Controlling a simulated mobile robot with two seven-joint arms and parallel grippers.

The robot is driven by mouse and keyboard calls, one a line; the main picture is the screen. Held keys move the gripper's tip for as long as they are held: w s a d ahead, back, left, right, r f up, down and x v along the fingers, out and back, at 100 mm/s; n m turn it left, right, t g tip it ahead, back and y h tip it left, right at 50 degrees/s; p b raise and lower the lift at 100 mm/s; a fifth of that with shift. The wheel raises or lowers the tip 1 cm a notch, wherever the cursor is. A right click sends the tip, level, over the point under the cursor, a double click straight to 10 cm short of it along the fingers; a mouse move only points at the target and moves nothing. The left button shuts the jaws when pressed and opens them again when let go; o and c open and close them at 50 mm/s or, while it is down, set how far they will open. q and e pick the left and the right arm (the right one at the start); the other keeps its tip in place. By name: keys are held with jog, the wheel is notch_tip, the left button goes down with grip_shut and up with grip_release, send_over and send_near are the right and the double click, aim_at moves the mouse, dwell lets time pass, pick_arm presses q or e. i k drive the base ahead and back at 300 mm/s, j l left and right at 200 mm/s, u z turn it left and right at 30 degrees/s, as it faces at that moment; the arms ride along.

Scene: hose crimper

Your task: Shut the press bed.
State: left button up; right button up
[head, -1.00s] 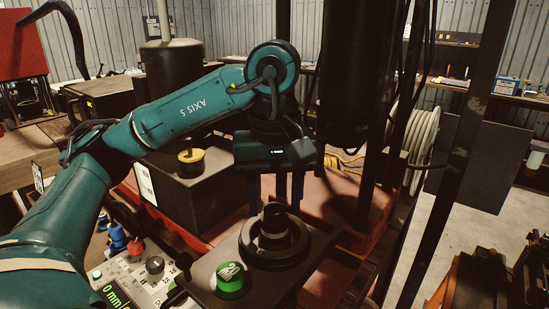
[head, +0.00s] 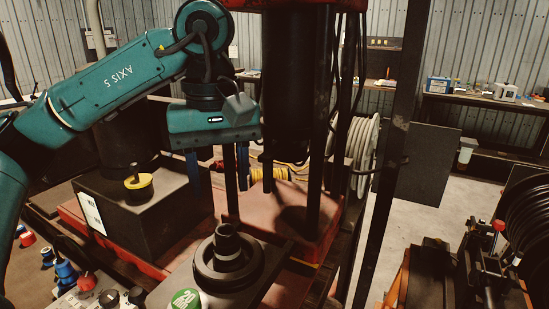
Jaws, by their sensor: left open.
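The press bed (head: 262,288) looks to be the dark plate at the bottom middle, standing out in front of the red base (head: 300,206). A round black die (head: 228,265) with a stepped ring and a central post sits on it. A green-topped cap (head: 186,300) is at its near left, cut by the frame's edge. My left gripper (head: 218,180) is open and empty above and behind the die, its two dark blue fingers pointing down and apart from it. The bed's far edge is partly hidden by the die. My right gripper is not in view.
Dark upright posts (head: 315,120) and a thick black cylinder (head: 287,90) stand behind the bed. Small coloured parts lie at lower left. Dark machinery (head: 470,270) stands at lower right.

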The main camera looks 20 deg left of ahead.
aim_at(240, 289)
jog(key=k, duration=1)
